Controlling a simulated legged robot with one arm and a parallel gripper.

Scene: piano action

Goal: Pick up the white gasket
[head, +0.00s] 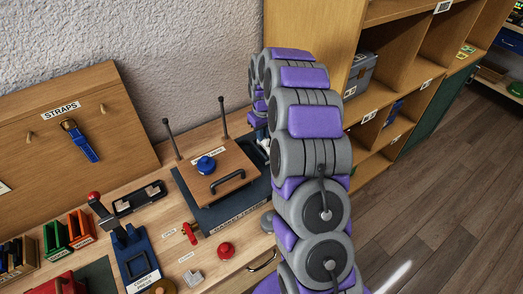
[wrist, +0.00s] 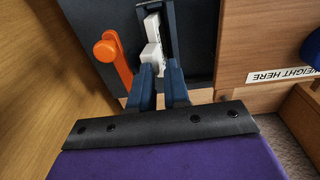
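In the wrist view, a white angular piece (wrist: 151,30), which may be the white gasket, lies along a dark blue holder on a dark panel. My gripper (wrist: 160,72) points at it with two dark blue fingers, a narrow gap between them. The piece's lower end shows at the fingertips, partly hidden by them. I cannot tell whether the fingers touch or grip it. In the head view, my arm hides most of the gripper and this piece.
An orange lever (wrist: 112,56) stands just left of the fingers. A wooden wall (wrist: 40,60) is close on the left. In the head view, the bench holds a lidded box with a blue knob (head: 206,164), a red knob (head: 226,250) and a lever press (head: 130,250). Shelves (head: 400,60) stand right.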

